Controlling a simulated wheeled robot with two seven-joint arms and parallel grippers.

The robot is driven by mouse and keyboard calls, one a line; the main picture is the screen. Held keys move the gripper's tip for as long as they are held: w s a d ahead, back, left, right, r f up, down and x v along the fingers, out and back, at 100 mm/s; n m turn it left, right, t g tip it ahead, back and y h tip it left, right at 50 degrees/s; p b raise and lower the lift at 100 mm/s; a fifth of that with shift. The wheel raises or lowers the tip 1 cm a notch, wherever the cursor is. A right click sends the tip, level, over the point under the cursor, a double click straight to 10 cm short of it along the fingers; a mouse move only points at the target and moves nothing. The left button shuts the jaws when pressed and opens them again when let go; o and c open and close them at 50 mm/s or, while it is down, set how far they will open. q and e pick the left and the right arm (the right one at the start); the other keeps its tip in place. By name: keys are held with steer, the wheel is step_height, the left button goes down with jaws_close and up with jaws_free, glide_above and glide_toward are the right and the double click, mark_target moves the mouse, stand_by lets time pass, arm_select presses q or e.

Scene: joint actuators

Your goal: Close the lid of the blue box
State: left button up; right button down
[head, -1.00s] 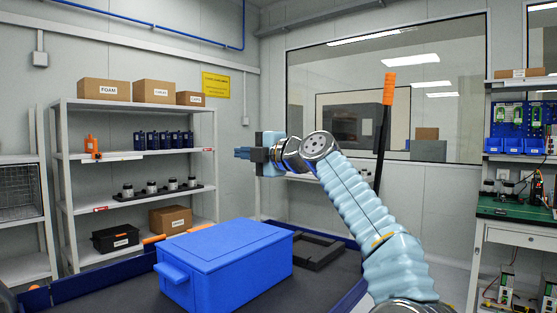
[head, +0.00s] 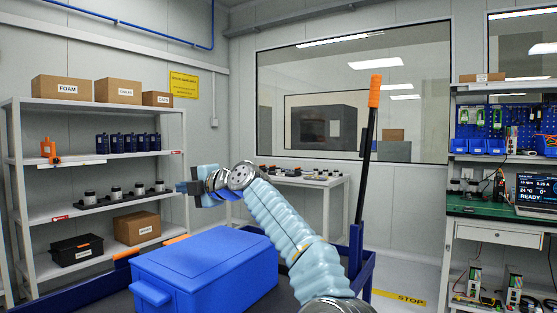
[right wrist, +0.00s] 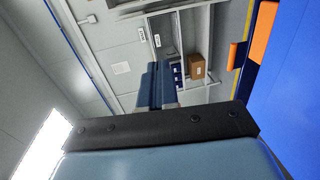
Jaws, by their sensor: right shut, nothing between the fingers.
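The blue box (head: 205,275) stands on the dark cart top in the head view, with its flat blue lid (head: 198,256) lying down on it. A blue handle (head: 150,292) sticks out at its left front. My right gripper (head: 183,187) is above and behind the box's left part, apart from it, pointing left. Its fingers (right wrist: 158,85) are together with nothing between them in the right wrist view. The box's blue surface (right wrist: 290,100) fills the right side of that view. My left gripper is not in view.
The cart's blue rim (head: 95,275) and orange parts (head: 150,246) lie behind the box. An orange-topped dark pole (head: 369,120) rises at the right. A shelf rack (head: 100,160) stands at the left and a white table (head: 310,180) at the back.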

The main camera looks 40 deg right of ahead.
steer(key=b, duration=0.2)
glide_above(176, 239)
steer(key=s, duration=0.2)
steer(key=f, duration=0.6)
steer(key=shift+d, duration=0.3)
steer(key=f+p, duration=0.1)
steer(key=w+f+g+p, duration=0.1)
steer(key=f, duration=0.1)
steer(key=f+g+p, duration=0.1)
steer(key=shift+w+a+f+h, duration=0.3)
steer(key=shift+w+h, duration=0.05)
steer(key=shift+h, duration=0.05)
steer(key=shift+w+f+g+p, duration=0.1)
steer(key=shift+f+g+p, duration=0.35)
steer(key=shift+f, duration=0.4)
steer(key=b+v, duration=0.3)
steer(key=v, duration=1)
steer(key=shift+a+b, duration=0.1)
steer(key=shift+b, duration=0.2)
steer(key=shift+s+r, duration=0.1)
steer(key=shift+s, duration=0.3)
